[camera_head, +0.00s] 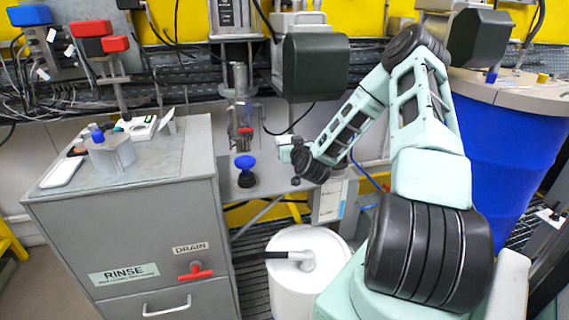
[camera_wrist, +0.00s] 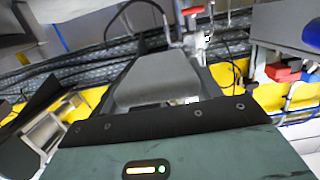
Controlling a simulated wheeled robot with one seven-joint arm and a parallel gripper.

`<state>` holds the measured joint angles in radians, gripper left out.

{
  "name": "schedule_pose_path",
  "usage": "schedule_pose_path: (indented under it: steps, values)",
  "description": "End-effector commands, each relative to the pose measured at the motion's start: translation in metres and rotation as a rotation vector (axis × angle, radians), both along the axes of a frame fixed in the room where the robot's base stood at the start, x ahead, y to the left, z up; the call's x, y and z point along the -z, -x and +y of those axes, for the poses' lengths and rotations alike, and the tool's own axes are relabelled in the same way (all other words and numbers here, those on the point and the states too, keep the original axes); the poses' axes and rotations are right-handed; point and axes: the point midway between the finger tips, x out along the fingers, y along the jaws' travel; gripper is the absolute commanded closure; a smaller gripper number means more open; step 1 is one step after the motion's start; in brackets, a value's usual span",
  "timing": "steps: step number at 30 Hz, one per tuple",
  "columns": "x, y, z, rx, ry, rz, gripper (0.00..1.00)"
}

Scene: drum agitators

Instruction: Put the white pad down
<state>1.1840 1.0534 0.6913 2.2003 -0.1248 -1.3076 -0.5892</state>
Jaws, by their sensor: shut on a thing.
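My gripper is at the end of the mint arm, beyond the black wrist joint in the head view, where its fingers are mostly hidden. In the wrist view my gripper (camera_wrist: 160,95) is close up, with dark parts on both sides of a flat, pale-grey slab. This slab appears to be the white pad (camera_wrist: 158,78), shaded grey, and it is held in the air. In the head view I cannot make the pad out clearly. Another white flat item (camera_head: 62,172) lies on the grey cabinet top (camera_head: 150,160), apart from my gripper.
A clamp stand with a red handle (camera_head: 246,131) and a blue-topped knob (camera_head: 245,164) stand left of my wrist. A dark green motor box (camera_head: 315,68) hangs above it. A white drum (camera_head: 300,270) is below; a blue drum (camera_head: 510,140) is right. The cabinet top's front has bare room.

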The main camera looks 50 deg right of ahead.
Motion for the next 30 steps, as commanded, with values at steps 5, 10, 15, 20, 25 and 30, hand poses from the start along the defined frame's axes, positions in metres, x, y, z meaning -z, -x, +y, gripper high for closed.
schedule_pose_path:
  steps: [5, 10, 15, 20, 25, 30]
  values:
    - [0.029, 0.001, 0.000, 0.003, -0.007, 0.003, 0.58]
    - [0.049, 0.001, 0.000, 0.003, -0.003, 0.002, 0.58]
    - [0.062, 0.001, 0.000, 0.002, -0.004, 0.003, 0.58]
    - [0.084, 0.001, 0.000, 0.002, -0.005, 0.003, 0.58]
    - [0.096, 0.001, 0.000, 0.001, -0.001, 0.002, 0.58]
    - [0.096, 0.001, 0.000, 0.001, 0.000, 0.001, 0.58]
